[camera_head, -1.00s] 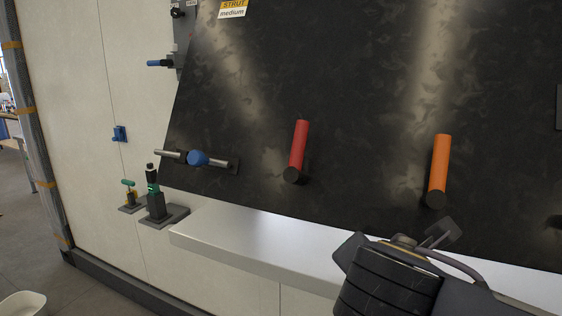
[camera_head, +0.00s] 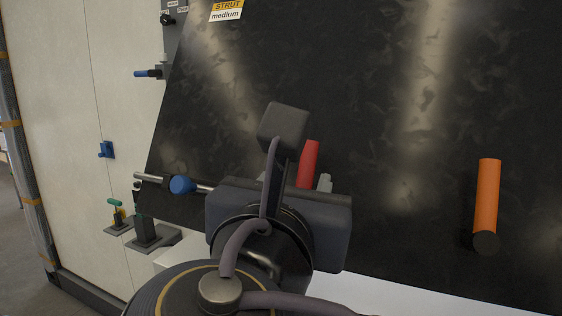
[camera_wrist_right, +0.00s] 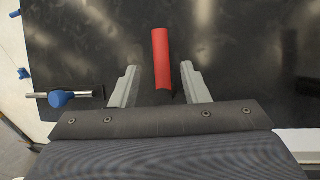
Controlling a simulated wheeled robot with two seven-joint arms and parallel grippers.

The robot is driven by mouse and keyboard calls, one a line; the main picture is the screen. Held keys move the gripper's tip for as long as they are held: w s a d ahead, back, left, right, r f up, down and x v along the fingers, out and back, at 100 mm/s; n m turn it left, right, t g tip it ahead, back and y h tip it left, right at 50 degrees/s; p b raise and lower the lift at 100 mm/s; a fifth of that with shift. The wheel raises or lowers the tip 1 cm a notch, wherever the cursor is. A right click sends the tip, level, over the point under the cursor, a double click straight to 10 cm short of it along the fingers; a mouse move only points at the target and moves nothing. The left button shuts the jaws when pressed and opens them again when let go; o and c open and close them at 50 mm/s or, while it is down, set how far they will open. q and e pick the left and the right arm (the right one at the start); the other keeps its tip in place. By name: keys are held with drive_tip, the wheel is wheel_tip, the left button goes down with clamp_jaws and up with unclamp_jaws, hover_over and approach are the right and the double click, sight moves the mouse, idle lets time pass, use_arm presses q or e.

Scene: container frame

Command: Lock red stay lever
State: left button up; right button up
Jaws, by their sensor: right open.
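The red stay lever (camera_head: 309,163) is a red cylindrical handle on the dark sloping panel. In the head view my right gripper and wrist hide its lower end. In the right wrist view the red lever (camera_wrist_right: 162,58) points up, with its lower end between the two grey fingers. My right gripper (camera_wrist_right: 158,84) is open, with one finger on each side of the lever and a visible gap to both. In the head view the right gripper (camera_head: 296,183) is mostly hidden behind its own wrist. My left gripper is not in view.
An orange lever (camera_head: 487,200) stands to the right on the same dark panel (camera_head: 390,130). A metal rod with a blue knob (camera_head: 182,185) lies left of the gripper. A green-handled clamp (camera_head: 117,212) and a white ledge (camera_head: 380,297) are lower down.

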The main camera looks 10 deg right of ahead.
sight(306, 170)
drive_tip(key=p+x, duration=0.1)
drive_tip(key=x, duration=0.6)
drive_tip(key=shift+d+f, duration=0.1)
drive_tip(key=shift+d, duration=0.05)
clamp_jaws()
